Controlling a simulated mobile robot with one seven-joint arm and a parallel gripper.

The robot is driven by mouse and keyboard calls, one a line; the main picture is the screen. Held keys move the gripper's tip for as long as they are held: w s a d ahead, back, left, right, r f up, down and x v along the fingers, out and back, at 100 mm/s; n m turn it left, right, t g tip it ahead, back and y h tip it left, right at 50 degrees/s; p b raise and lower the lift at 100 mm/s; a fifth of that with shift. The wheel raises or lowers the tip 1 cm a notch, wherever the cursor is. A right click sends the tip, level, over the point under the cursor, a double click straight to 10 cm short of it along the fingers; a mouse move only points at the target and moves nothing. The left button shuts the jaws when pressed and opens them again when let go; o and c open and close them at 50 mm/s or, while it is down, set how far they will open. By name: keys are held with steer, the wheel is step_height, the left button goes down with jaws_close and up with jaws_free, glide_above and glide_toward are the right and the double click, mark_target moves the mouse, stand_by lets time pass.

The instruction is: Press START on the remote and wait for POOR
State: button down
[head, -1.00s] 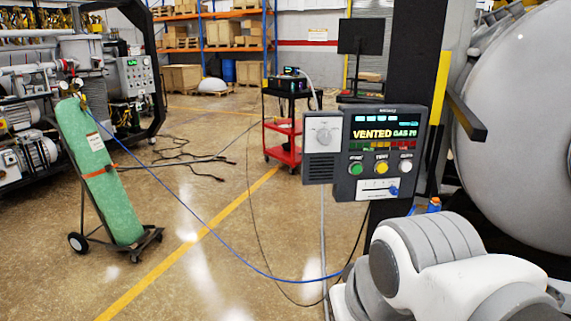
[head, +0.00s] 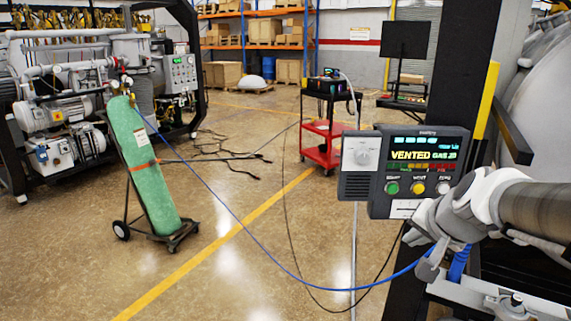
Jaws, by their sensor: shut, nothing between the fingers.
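The remote (head: 377,210) is a dark control panel on a post at the right of centre. The green one is at the left, in the START position. My gripper (head: 431,265) looks shut and empty, low at the remote's lower right. My wrist covers the remote's lower right corner, including the slider knob.
A blue hose (head: 262,242) runs from the green cylinder (head: 150,165) on its cart towards my wrist. A dark post and yellow bar (head: 486,100) stand right of the remote. A red cart (head: 322,150) is behind.

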mark_target(393, 189)
steer(key=shift+m+h, duration=0.3)
steer(key=shift+h, duration=0.1)
steer(key=w, duration=0.1)
steer(key=w+d+r+p, duration=0.1)
steer(key=w+r, duration=0.1)
steer(key=shift+w+d+p, duration=0.35)
steer(key=shift+d, duration=0.05)
steer(key=shift+w+r, duration=0.1)
steer(key=shift+w, duration=0.05)
steer(key=shift+w+d+p, duration=0.15)
steer(key=shift+w+p, duration=1.3)
steer(key=shift+w, duration=2.85)
steer(key=shift+w, duration=0.4)
